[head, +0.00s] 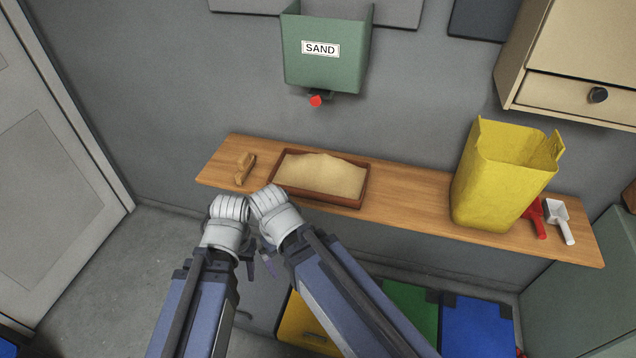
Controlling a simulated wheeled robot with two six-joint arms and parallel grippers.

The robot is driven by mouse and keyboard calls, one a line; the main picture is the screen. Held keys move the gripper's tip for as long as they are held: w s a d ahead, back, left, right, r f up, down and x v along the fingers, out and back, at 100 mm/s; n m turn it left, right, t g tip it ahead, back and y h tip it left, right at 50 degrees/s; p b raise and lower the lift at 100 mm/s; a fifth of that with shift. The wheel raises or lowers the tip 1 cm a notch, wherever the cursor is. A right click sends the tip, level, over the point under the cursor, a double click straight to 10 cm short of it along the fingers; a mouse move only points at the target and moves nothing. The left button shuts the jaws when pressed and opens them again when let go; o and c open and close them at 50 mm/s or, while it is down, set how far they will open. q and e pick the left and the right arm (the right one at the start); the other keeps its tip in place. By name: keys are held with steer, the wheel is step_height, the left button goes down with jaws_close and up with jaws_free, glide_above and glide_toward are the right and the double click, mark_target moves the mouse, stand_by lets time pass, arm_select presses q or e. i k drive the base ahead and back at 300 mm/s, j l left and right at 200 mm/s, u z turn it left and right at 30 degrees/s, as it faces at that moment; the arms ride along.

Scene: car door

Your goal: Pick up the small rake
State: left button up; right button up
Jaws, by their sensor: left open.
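A small light-brown wooden tool (245,168), which looks like the small rake, lies at the left end of the wooden shelf (415,203), left of the sand tray. Its teeth cannot be made out. My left gripper (230,208) is open in front of the shelf's front edge, below the wooden tool in the picture and apart from it. My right gripper (268,202) is close beside it on the right, near the tray's front left corner. Its jaws cannot be made out.
A brown tray (318,199) of sand sits on the shelf under a green SAND dispenser (324,65) with a red knob. A yellow bin (495,185), a red scoop (537,222) and a white scoop (562,222) stand to the right. Coloured bins are below.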

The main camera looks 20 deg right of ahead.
mark_target(245, 162)
steer(key=i+j+z, duration=0.35)
steer(key=j+z, duration=0.2)
steer(key=j, duration=0.15)
steer(key=i+j+z, duration=0.25)
steer(key=j, duration=0.15)
steer(key=j+z, duration=0.25)
steer(key=j, duration=0.15)
